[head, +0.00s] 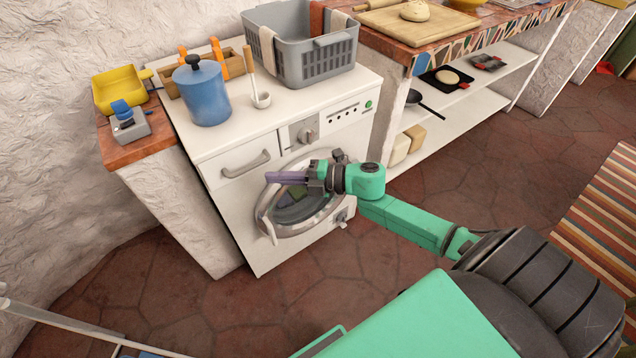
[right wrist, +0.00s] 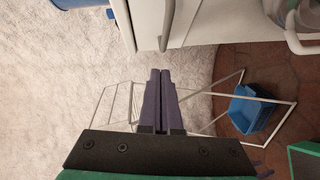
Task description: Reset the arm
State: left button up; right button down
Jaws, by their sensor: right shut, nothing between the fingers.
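My right arm, green and dark, reaches in from the right in the head view. My right gripper (head: 270,177) is shut and empty, in front of the washing machine (head: 225,165) near its round door (head: 262,222). In the right wrist view its purple fingers (right wrist: 160,78) lie side by side with only a thin line between them. The gripper and forearm hide part of the door, and I cannot tell if the door is fully closed. My left gripper is not in view.
A mosaic counter (head: 420,48) stands right. The right wrist view shows a white drying rack (right wrist: 118,97) and a blue bin (right wrist: 249,112).

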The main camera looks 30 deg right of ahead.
jog(key=f+v, duration=0.1)
jog(key=v, duration=0.6)
jog(key=w+d+f+m+t+h+p, duration=0.2)
jog(key=d+f+m+h, duration=0.3)
jog(key=d, duration=0.3)
jog(key=s+d+f+m+g+h+p, duration=0.1)
jog(key=s+d+f+m+h, duration=0.2)
jog(key=f, duration=0.4)
jog(key=s+d+f+m+h+p, duration=0.1)
jog(key=s+d+f+m+h, duration=0.15)
jog(key=f+m, duration=0.3)
jog(key=s+d+f+m+g+h+p, duration=0.1)
jog(key=s+d+f+m+h, duration=0.2)
jog(key=f, duration=0.4)
pick_arm(q)
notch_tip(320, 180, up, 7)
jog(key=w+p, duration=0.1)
jog(key=p, duration=0.1)
pick_arm(e)
jog(key=s+a+f+m+g, duration=0.3)
jog(key=s+a+f, duration=0.3)
jog(key=s, duration=0.7)
jog(key=s+a+f+m+g, duration=0.4)
jog(key=s+f, duration=0.5)
jog(key=s, duration=0.4)
jog(key=a+g+y, duration=0.1)
jog(key=g, duration=0.1)
jog(key=shift+a+f+g, duration=0.3)
jog(key=shift+a+f, duration=0.1)
jog(key=shift+m, duration=0.25)
